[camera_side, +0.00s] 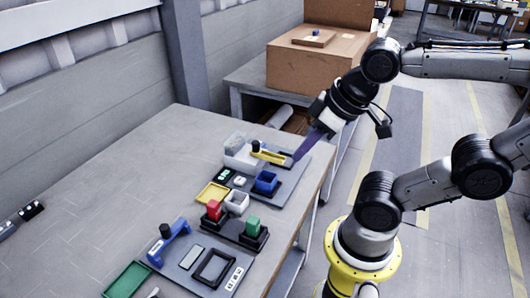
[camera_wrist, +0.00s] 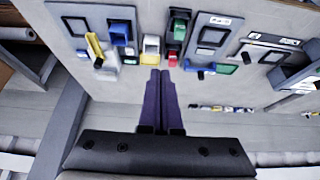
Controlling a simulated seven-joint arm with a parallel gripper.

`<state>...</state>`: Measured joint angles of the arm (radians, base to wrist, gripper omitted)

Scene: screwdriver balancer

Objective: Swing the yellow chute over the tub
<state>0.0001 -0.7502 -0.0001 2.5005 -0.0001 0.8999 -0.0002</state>
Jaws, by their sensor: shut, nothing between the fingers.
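The yellow chute (camera_side: 270,155) is a narrow bar with a black knob at its left end, on a grey board on the table. It also shows in the wrist view (camera_wrist: 95,48). The blue tub (camera_side: 266,183) stands on the same board, nearer the camera than the chute; in the wrist view the tub (camera_wrist: 120,33) is just right of the chute. The chute lies beside the tub, not above it. My gripper (camera_side: 297,157) has purple fingers, shut and empty, pointing down near the chute's right end. In the wrist view its fingertips (camera_wrist: 160,72) look apart from the chute.
A clear-white bin (camera_side: 240,155) stands by the chute's knob end. Nearer are a yellow tray (camera_side: 212,194), a red block (camera_side: 214,210), a green block (camera_side: 252,224), a blue bracket (camera_side: 170,244) and a green tray (camera_side: 127,279).

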